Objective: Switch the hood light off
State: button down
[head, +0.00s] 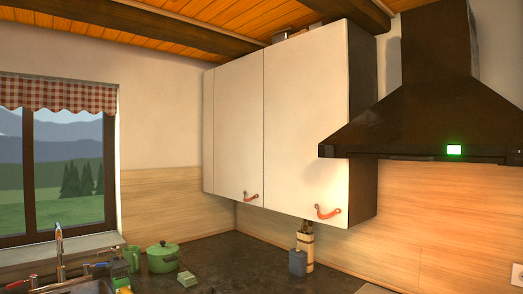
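The dark range hood (430,125) is at the right in the head view, with its chimney rising to the ceiling. A small bright green square (454,150) glows on its front edge, left of the right picture border. The underside of the hood and any lamp there are hidden from this angle. The wooden wall panel below the hood looks warmly lit. My gripper is not in view.
White wall cabinets (305,120) with red leather pulls (328,212) hang left of the hood. A green pot (162,257), a utensil holder (305,248) and a sink tap (60,245) stand on the dark counter (225,265). Space before the hood looks clear.

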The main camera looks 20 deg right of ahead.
aim_at(329, 153)
jog(key=z, duration=0.1)
jog(key=i, duration=0.6)
jog(key=z, duration=0.45)
jog(key=k, duration=0.9)
jog(key=z, duration=0.15)
jog(key=i, duration=0.9)
jog(key=u, duration=0.05)
